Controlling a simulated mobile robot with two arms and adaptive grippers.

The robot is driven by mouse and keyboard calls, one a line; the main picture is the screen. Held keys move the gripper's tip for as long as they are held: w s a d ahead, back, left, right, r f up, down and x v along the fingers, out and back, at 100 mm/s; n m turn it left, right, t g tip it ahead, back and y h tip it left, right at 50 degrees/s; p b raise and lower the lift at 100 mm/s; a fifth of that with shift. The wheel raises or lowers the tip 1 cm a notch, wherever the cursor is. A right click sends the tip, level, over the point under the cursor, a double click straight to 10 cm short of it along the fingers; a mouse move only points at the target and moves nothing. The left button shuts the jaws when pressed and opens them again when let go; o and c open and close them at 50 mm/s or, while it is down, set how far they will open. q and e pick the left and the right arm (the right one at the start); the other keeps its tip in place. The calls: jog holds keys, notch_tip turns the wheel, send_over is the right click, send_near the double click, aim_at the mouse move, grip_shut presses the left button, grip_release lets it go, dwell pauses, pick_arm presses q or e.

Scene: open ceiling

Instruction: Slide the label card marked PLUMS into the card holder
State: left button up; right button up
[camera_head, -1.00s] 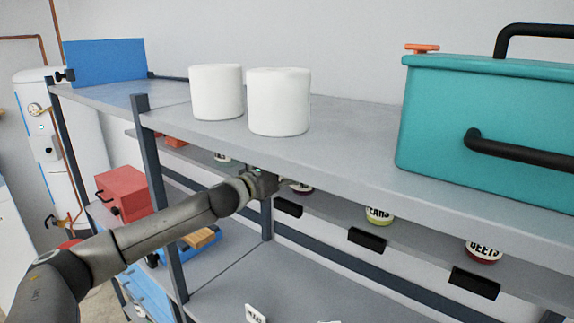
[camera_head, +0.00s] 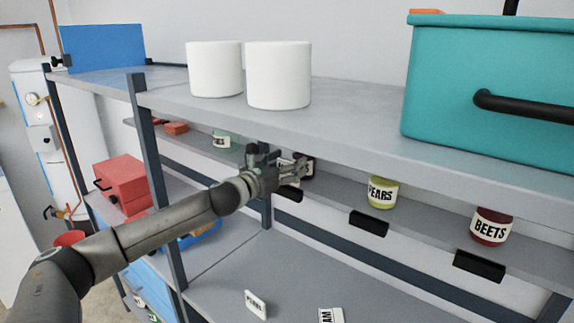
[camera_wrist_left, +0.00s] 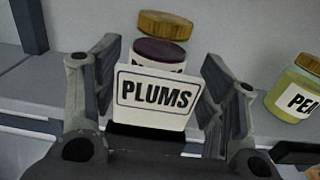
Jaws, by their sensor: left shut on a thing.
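The white PLUMS card (camera_wrist_left: 155,95) stands between the fingers of my left gripper (camera_wrist_left: 157,100) in the left wrist view. The gripper is shut on it, with its lettering upright and facing the camera. The black card holder (camera_wrist_left: 150,140) is right under the card's lower edge; I cannot tell whether the card sits inside its slot. In the head view my left gripper (camera_head: 295,172) is just above this holder (camera_head: 290,194) at the shelf edge. A dark jar with a gold lid (camera_wrist_left: 160,52) stands behind the card, its label mostly covered. My right gripper is not in view.
A PEARS jar (camera_head: 382,192) and a BEETS jar (camera_head: 491,226) stand to the right, with black holders below them. The upper shelf (camera_head: 350,120) is close above my gripper. Two small cards (camera_head: 256,304) (camera_head: 331,315) are on the lower shelf.

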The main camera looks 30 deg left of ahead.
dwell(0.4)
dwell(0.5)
pick_arm(q)
jog(key=shift+p, duration=0.65)
dwell(0.4)
jog(key=shift+f, duration=0.25)
jog(key=shift+f+b, duration=1.45)
jog(key=shift+f, duration=0.25)
jog(key=o, duration=0.9)
jog(key=shift+o, duration=0.2)
jog(key=shift+s, duration=0.1)
